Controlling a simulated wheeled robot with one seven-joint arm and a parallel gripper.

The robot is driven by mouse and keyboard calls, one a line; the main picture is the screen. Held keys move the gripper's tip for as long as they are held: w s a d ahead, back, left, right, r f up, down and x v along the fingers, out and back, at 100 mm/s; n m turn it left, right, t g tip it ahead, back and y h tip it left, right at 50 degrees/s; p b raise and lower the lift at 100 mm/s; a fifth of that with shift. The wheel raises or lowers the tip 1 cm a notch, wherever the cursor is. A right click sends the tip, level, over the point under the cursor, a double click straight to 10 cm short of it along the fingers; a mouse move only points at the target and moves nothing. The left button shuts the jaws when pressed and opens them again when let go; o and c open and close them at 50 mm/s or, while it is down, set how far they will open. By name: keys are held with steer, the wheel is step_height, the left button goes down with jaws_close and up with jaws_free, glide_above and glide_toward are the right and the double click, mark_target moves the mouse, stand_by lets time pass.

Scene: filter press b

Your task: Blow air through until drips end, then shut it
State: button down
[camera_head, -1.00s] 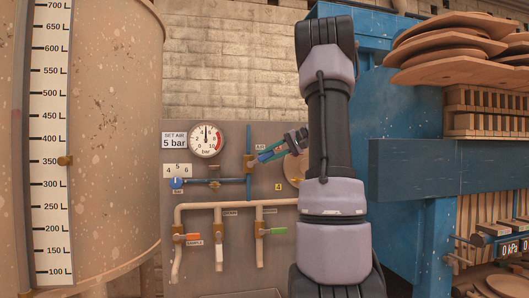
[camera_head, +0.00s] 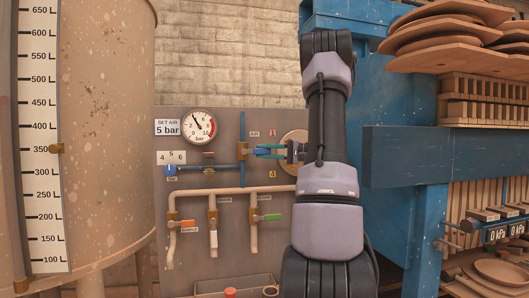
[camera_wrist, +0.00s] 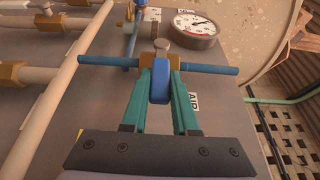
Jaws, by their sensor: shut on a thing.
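The blue AIR valve handle (camera_head: 262,151) points right, crosswise to its vertical blue pipe (camera_head: 242,135) on the grey panel. My gripper (camera_head: 270,151) is shut on this handle. In the wrist view, the teal fingers (camera_wrist: 160,98) sit on either side of the blue handle (camera_wrist: 160,86), which stands square to the blue pipe (camera_wrist: 205,67). The pressure gauge (camera_head: 198,126) has its needle left of upright, near 4 bar; a label beside it reads SET AIR 5 bar. The blue regulator knob (camera_head: 170,169) is at the lower left. I see no drips at the pipe outlets.
Below are an orange-handled valve (camera_head: 187,223) and a green-handled valve (camera_head: 272,217), both crosswise, and a white-handled valve (camera_head: 213,238) along its pipe. A tray (camera_head: 235,284) stands underneath. A large tank (camera_head: 105,140) is left; blue press framing (camera_head: 400,155) is right.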

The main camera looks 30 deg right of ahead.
steer(key=c, duration=0.7)
jaws_free()
steer(key=shift+v, duration=3.75)
